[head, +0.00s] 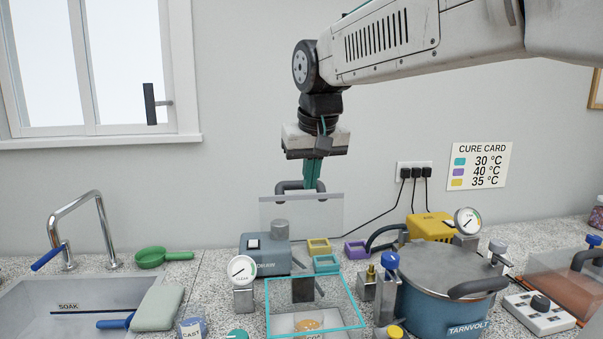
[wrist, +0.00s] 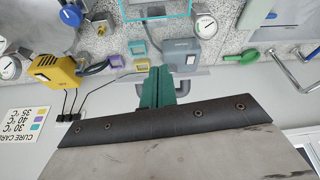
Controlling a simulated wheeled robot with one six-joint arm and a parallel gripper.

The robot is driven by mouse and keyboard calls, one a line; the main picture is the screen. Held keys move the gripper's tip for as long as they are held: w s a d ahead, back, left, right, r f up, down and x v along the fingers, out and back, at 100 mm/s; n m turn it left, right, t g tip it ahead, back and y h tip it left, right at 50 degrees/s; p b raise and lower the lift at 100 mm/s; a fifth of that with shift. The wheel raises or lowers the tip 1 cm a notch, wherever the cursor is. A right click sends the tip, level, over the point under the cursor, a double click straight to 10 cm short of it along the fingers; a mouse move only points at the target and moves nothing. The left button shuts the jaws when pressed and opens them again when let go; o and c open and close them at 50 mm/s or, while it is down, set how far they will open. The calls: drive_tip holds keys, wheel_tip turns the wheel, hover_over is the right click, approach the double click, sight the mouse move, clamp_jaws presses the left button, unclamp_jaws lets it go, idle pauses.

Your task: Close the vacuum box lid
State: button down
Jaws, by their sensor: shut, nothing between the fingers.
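The vacuum box (head: 357,322) is a clear box with a teal rim, at the bottom centre of the head view. Its teal rim also shows at the top of the wrist view (wrist: 153,16). Its clear lid (head: 300,215) stands upright behind the box, open, with a dark handle (head: 286,187) along its top edge. My gripper (head: 314,187) has teal fingers pointing down, shut and empty, at the handle's right part. In the wrist view the fingers (wrist: 157,75) overlap the handle (wrist: 141,91). I cannot tell whether they touch it.
A blue-grey pump (head: 264,258) and a gauge (head: 242,270) stand left of the box. A blue pressure pot (head: 440,300) and yellow unit (head: 430,227) stand right. Small coloured moulds (head: 326,264) lie behind the box. A sink (head: 70,305) is at left; the wall is close behind.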

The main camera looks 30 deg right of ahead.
drive_tip(key=w+d+r+m+t+h, duration=0.1)
drive_tip(key=w+d+r, duration=0.2)
drive_tip(key=w, duration=0.3)
drive_tip(key=w+d+r+m, duration=0.1)
drive_tip(key=w+d+r, duration=0.2)
drive_tip(key=w, duration=0.3)
wheel_tip(320, 180, down, 9)
drive_tip(key=w, duration=0.1)
drive_tip(key=shift+w+f+t, duration=0.2)
drive_tip(key=shift+w+t, duration=0.05)
drive_tip(key=shift+t, duration=0.05)
